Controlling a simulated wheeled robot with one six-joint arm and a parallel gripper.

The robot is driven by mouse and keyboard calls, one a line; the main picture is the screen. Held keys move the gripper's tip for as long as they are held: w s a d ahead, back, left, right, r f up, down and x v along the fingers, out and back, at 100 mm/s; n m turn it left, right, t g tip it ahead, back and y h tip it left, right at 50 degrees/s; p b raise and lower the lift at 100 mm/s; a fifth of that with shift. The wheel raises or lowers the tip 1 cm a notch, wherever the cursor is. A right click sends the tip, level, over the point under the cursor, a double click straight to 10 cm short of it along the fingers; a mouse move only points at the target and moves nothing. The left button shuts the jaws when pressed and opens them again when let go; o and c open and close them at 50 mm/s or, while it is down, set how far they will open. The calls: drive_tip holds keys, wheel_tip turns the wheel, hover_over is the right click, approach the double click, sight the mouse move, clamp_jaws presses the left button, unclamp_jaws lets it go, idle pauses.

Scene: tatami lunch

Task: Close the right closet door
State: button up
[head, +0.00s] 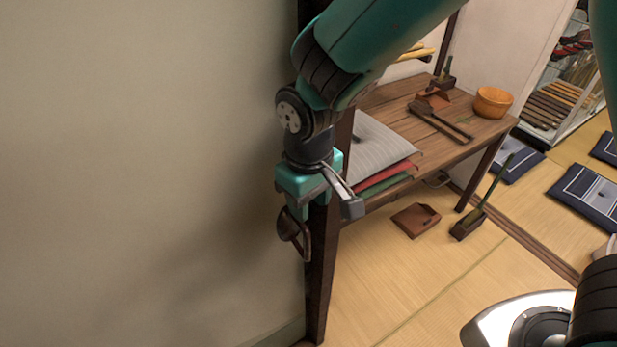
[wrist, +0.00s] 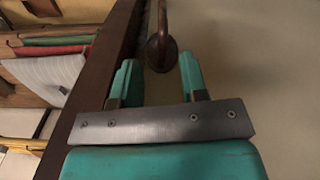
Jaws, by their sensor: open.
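The closet door is the large plain beige panel (head: 150,170) filling the left of the head view, with a dark wooden edge (head: 320,265) on its right. The panel also fills the right of the wrist view (wrist: 255,60). A dark brown rounded handle (head: 287,226) is on the panel near that edge. My gripper (head: 303,203) is open at the handle, pointing down in the head view. In the wrist view, the handle (wrist: 161,50) shows between and just beyond the two teal fingertips (wrist: 159,76). I cannot tell whether a finger touches it.
Right of the door edge, a wooden table (head: 386,97) holds a wooden bowl (head: 493,102) and tools. Folded grey, red and green cloths (head: 378,148) lie beside the edge.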

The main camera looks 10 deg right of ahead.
wheel_tip(320, 180, up, 6)
drive_tip(key=shift+r, duration=0.15)
drive_tip(key=shift+b, duration=0.3)
drive_tip(key=s+d+r+y, duration=0.2)
drive_tip(key=s+d+r, duration=0.2)
drive_tip(key=s, duration=0.2)
drive_tip(key=s+d+r+y, duration=0.2)
drive_tip(key=s+d+r, duration=0.1)
drive_tip(key=s, duration=0.4)
drive_tip(key=shift+s+d+r, duration=0.2)
drive_tip(key=shift+d+r, duration=0.15)
drive_tip(key=shift+d, duration=0.3)
